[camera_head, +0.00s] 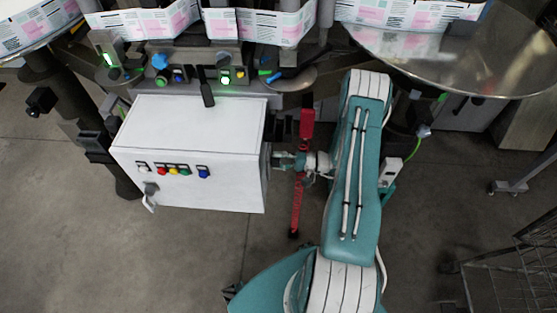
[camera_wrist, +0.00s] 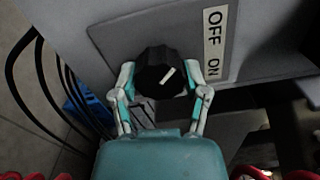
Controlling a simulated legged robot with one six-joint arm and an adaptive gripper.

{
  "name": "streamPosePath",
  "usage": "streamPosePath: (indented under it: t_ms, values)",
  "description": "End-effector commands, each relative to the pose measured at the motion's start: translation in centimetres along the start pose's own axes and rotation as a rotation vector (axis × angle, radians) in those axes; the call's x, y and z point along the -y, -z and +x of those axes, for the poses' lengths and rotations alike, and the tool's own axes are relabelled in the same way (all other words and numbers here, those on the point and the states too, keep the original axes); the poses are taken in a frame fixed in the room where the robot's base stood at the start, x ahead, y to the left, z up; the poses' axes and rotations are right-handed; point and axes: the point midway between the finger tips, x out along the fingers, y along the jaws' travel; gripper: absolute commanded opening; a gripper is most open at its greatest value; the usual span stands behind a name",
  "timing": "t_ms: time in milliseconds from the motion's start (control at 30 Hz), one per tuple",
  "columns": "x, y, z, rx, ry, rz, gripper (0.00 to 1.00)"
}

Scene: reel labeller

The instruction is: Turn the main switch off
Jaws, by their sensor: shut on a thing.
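The main switch is a black rotary knob (camera_wrist: 155,76) with a short white mark, on a grey plate in the wrist view. The mark slants toward the upper right. A white label (camera_wrist: 214,42) beside it reads OFF at the top and ON lower down. My gripper (camera_wrist: 159,72) is shut on the knob, one finger on each side. In the head view my gripper (camera_head: 281,161) is at the right side of the white control box (camera_head: 190,130); the knob cannot be made out there.
The box front carries several coloured buttons (camera_head: 174,170) and a grey handle (camera_head: 150,190). The labelling machine (camera_head: 175,55) and a round metal table (camera_head: 470,60) are behind. Dark cables (camera_wrist: 45,75) hang at the left in the wrist view.

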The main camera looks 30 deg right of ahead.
Motion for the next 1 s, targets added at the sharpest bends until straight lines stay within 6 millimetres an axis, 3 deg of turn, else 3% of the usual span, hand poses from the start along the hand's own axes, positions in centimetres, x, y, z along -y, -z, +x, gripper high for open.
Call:
streamPosePath:
  t_ms: [433,467,500,533,1000]
  values:
    - [-0.36,-0.17,0.11,0.002,-0.007,-0.004,0.11]
    - [-0.36,-0.18,0.11,0.002,-0.007,-0.004,0.68]
    - [-0.36,-0.19,0.11,0.003,-0.007,-0.004,0.86]
    - [-0.35,-0.19,0.10,0.003,-0.007,-0.004,0.93]
    - [-0.13,-0.02,-0.48,-0.001,-0.001,-0.007,0.93]
